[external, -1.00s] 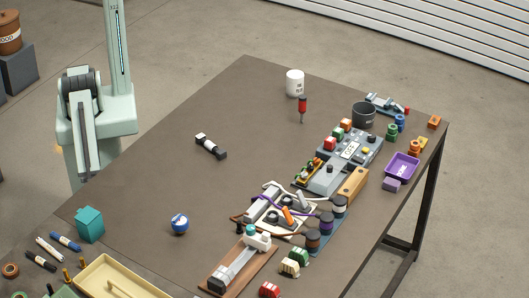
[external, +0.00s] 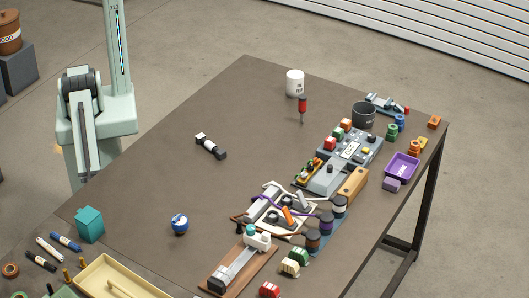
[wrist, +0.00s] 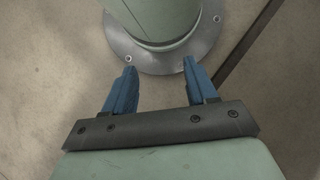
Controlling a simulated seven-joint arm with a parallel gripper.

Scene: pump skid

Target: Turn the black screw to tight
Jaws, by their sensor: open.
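My gripper (wrist: 158,78) shows in the wrist view with its two blue fingers apart and nothing between them. It points down at the floor beside the round foot of my own base, away from the table parts. In the external view the gripper is out of frame. I cannot pick out the black screw for certain. Small dark round parts sit on the white plate (external: 252,216) of the pump skid, among hoses and an orange lever (external: 287,214), but they are too small to tell apart. A red-handled screwdriver (external: 302,105) stands upright at the back of the table.
A white mug (external: 295,82) stands at the back. The table's middle-left is mostly clear.

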